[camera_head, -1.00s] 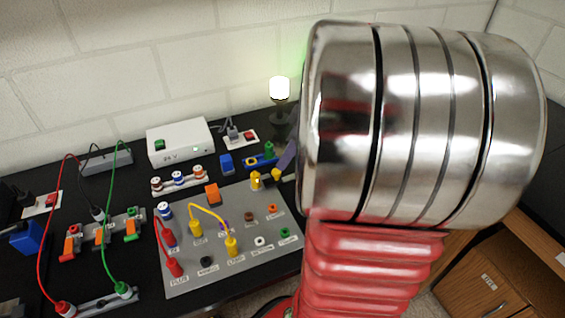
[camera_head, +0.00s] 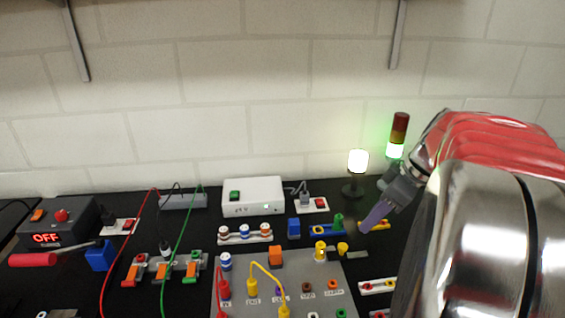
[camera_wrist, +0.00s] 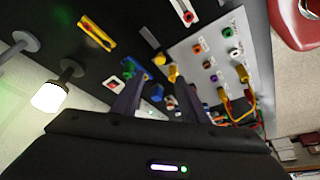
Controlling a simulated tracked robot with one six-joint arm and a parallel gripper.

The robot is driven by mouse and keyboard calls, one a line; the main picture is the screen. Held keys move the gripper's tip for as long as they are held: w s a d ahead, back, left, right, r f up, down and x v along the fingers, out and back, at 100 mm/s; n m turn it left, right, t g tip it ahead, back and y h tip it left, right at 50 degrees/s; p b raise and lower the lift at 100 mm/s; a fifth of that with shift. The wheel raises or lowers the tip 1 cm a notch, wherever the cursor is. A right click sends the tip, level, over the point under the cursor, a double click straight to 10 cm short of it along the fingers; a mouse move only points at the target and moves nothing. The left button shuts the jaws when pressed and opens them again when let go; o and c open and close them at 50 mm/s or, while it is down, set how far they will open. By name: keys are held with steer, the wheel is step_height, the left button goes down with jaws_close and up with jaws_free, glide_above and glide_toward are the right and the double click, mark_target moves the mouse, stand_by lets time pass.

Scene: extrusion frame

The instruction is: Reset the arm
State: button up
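My arm, in red and polished metal, fills the right side of the head view. My gripper (camera_head: 376,216) is at its end, above the back right of the black bench (camera_head: 190,240). In the wrist view the two dark fingers (camera_wrist: 155,98) stand apart, with nothing seen between them but the bench items beyond. The gripper is open and empty. In the head view the fingers overlap and hide part of a yellow and blue piece behind them.
A lit lamp (camera_head: 357,172) and a stack light (camera_head: 398,135) glowing green stand close to the gripper. The grey panel (camera_head: 335,280) has yellow and red leads plugged in. A white power box (camera_head: 253,196) and a control box reading OFF (camera_head: 58,222) stand further left.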

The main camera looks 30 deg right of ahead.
steer(key=s+a+m+h, duration=0.1)
steer(key=s+a+m, duration=0.1)
steer(key=a, duration=1.2)
steer(key=s+a+f+m+t, duration=0.1)
steer(key=s+a+m, duration=0.1)
steer(key=a, duration=1.3)
steer(key=shift+m+h, duration=0.4)
